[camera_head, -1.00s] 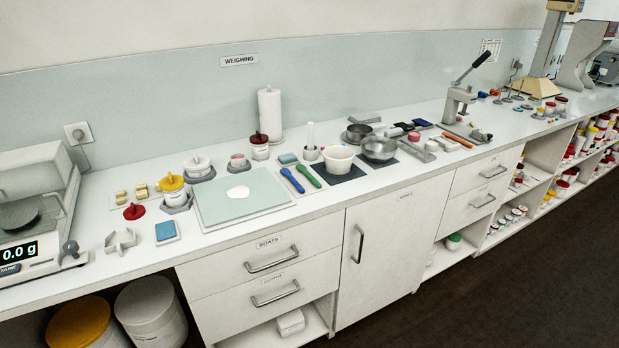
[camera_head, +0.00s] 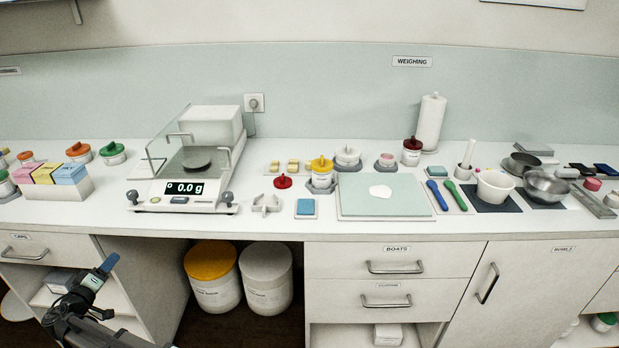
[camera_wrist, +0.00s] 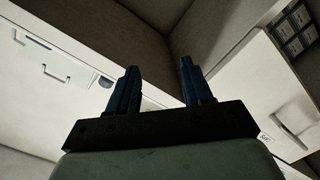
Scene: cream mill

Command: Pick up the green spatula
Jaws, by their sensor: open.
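The green spatula (camera_head: 456,195) lies flat on the counter right of the pale green board (camera_head: 384,210). A blue spatula (camera_head: 437,195) lies just left of it, roughly parallel. A white bowl (camera_head: 494,186) on a dark mat stands close to its right. My gripper (camera_head: 107,264) is at the lower left of the head view, in front of the cabinets and below the counter top, far from the spatula. In the wrist view my gripper (camera_wrist: 158,83) shows two dark blue fingers apart with nothing between them. The spatula is not in the wrist view.
The counter's front edge (camera_head: 400,229) lies between my gripper and the tools. A balance (camera_head: 185,193), a red-lidded jar (camera_head: 411,152), a metal bowl (camera_head: 546,185) and a paper roll (camera_head: 430,122) stand on top. Tubs (camera_head: 212,275) sit in the open bay.

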